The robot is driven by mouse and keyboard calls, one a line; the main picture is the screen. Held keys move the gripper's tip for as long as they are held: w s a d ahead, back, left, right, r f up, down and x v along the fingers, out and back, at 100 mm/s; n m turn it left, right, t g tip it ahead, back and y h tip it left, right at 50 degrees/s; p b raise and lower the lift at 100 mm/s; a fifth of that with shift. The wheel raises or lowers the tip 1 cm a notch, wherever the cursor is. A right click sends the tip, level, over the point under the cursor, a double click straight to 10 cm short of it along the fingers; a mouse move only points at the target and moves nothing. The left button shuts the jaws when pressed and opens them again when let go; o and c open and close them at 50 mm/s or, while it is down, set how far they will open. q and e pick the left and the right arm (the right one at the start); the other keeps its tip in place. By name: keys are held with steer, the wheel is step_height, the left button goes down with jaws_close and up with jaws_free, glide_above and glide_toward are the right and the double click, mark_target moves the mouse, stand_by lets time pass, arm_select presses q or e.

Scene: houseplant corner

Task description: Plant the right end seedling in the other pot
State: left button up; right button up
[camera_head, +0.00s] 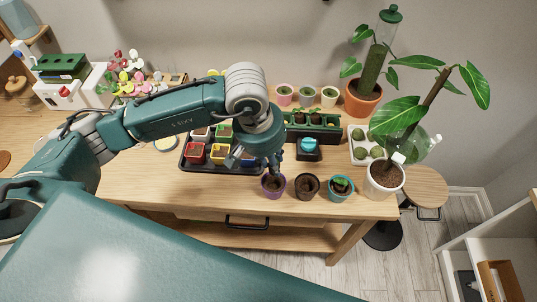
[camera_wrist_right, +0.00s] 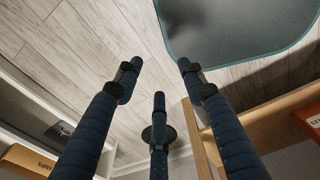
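A row of small seedlings (camera_head: 315,116) stands in a long dark green planter (camera_head: 320,131) at the back of the table; my left arm hides its left part. Three pots stand at the front edge: a purple pot (camera_head: 273,193), a dark brown pot (camera_head: 306,194) and a teal pot (camera_head: 338,196) with a small green plant in it. The purple and brown pots show only soil. My left gripper (camera_head: 271,165) points down just above and behind the purple pot; its fingers are too small to read. My right gripper (camera_wrist_right: 155,85) has its three fingers spread and empty over the floor.
A black tray (camera_head: 222,170) of coloured small pots lies left of my left gripper. A dark box with a blue top (camera_head: 309,146) sits behind the pots. A large potted plant (camera_head: 383,185) stands at the right table end. Shelving (camera_head: 485,245) stands at far right.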

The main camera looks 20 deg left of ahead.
mark_target(272, 172)
arm_select(q)
steer(key=shift+b+x, duration=0.35)
steer(key=shift+x, duration=0.6)
steer(key=shift+a+f, duration=0.1)
steer(key=shift+f, duration=0.25)
steer(key=shift+f+b, duration=0.3)
steer(key=shift+f, duration=0.05)
steer(key=shift+b+x, duration=0.35)
steer(key=shift+x, duration=0.5)
steer(key=shift+s+a+f, duration=0.1)
steer(key=shift+s+f, duration=0.1)
steer(key=shift+f, duration=0.1)
steer(key=shift+r, duration=0.1)
steer(key=shift+b, duration=0.4)
arm_select(e)
steer(key=w+f, duration=0.2)
steer(key=shift+w+d+f, duration=0.3)
steer(key=shift+w+f, duration=0.1)
steer(key=shift+f, duration=0.15)
